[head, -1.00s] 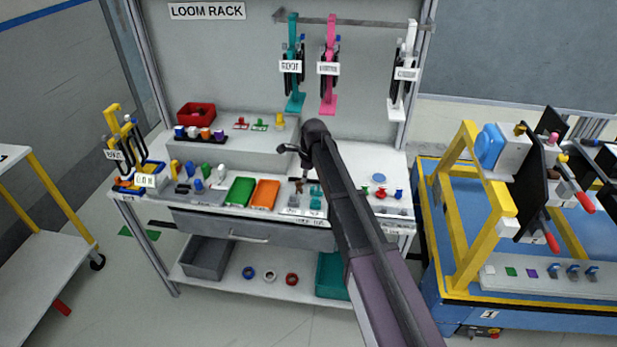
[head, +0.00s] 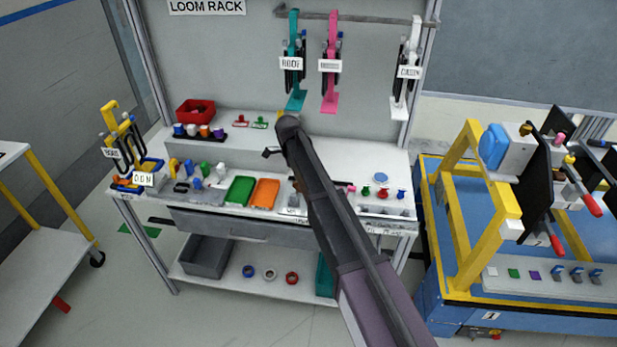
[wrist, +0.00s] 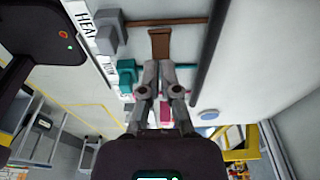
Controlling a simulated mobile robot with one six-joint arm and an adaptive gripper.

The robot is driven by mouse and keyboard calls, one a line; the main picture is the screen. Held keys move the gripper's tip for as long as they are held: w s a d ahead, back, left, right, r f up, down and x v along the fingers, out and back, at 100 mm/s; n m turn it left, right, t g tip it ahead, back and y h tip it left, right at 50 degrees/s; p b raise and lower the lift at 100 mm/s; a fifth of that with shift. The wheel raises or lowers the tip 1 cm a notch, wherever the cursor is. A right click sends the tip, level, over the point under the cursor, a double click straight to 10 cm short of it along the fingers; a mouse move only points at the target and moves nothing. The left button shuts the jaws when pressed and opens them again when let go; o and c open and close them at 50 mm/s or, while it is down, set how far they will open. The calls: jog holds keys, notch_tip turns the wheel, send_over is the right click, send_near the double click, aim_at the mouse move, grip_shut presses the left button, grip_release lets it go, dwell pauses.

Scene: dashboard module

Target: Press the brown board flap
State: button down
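The brown board flap (wrist: 160,44) shows in the wrist view as a small brown piece with a darker strip along its top edge, against a pale surface. My gripper (wrist: 159,66) is just below it in that view, pointing at it. Its two grey fingers are together with nothing visible between them. The fingertips look very close to the flap, but I cannot tell whether they touch. In the head view my arm reaches over the bench and hides most of this area, and the gripper cannot be made out there.
A grey block (wrist: 108,32) and a teal block (wrist: 127,74) stand left of the flap in the wrist view. A dark bar (wrist: 207,55) runs along its right. The bench holds a green tray (head: 239,190) and an orange tray (head: 265,192). A blue module table (head: 440,285) stands at right.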

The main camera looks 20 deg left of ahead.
jog(key=shift+a+f, duration=0.1)
jog(key=shift+a, duration=0.05)
jog(key=shift+s+a+f+b, duration=0.1)
jog(key=shift+a+f+b, duration=0.25)
jog(key=shift+a, duration=0.3)
jog(key=shift+a+f+b, duration=0.25)
jog(key=shift+a+f, duration=0.05)
jog(key=shift+a, duration=0.3)
jog(key=shift+r, duration=0.1)
jog(key=shift+r+p, duration=0.15)
jog(key=shift+p, duration=0.15)
jog(key=shift+r+p, duration=0.6)
jog(key=shift+r, duration=0.05)
jog(key=shift+r, duration=0.15)
